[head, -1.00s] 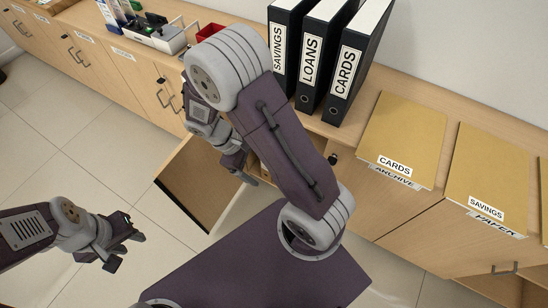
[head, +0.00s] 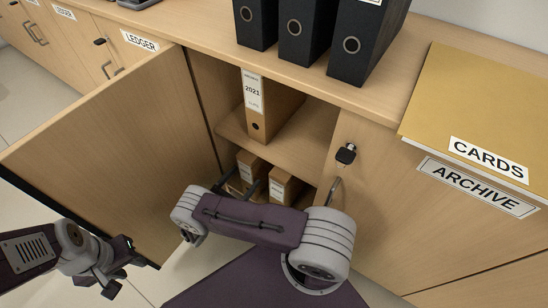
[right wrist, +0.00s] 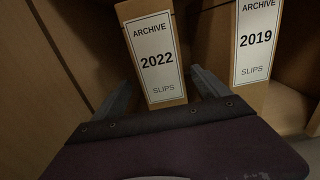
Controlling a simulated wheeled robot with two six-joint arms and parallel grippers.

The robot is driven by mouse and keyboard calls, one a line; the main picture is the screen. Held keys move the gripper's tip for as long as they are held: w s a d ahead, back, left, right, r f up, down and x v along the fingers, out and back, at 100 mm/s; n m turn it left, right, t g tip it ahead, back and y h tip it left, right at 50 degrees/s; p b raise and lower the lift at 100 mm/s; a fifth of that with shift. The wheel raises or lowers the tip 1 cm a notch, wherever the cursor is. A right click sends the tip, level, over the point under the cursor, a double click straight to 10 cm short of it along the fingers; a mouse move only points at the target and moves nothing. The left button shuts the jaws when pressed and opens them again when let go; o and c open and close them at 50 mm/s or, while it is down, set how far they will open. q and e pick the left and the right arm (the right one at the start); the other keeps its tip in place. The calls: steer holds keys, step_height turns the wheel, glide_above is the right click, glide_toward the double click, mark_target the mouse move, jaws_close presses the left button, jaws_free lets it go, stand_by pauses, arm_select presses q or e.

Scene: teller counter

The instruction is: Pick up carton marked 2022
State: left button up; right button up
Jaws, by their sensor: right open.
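The carton marked 2022 (right wrist: 157,62) stands on the lower shelf of the open cabinet, its label facing my right wrist camera. In the head view its top (head: 250,163) shows above my right arm; the lower part is hidden. My right gripper (right wrist: 163,84) is open and inside the cabinet, with one finger on each side of the carton's front. I cannot tell whether the fingers touch it. My left gripper (head: 122,268) is open and empty, out in front of the open door.
A carton marked 2019 (right wrist: 256,42) stands close on the right of 2022. A carton marked 2021 (head: 254,103) is on the upper shelf (head: 300,128). The open door (head: 110,140) bounds the left. Black binders (head: 302,30) stand on the counter above.

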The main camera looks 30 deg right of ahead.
steer(key=b+x, duration=0.1)
steer(key=x, duration=0.2)
steer(key=shift+d+b, duration=0.3)
steer(key=shift+b, duration=0.1)
steer(key=shift+w+d, duration=0.1)
steer(key=shift+d+f+b, duration=0.1)
steer(key=shift+d+b, duration=0.1)
steer(key=shift+b, duration=0.1)
steer(key=b+x, duration=0.2)
steer(key=x, duration=0.2)
steer(key=shift+d+b, duration=0.4)
jaws_close()
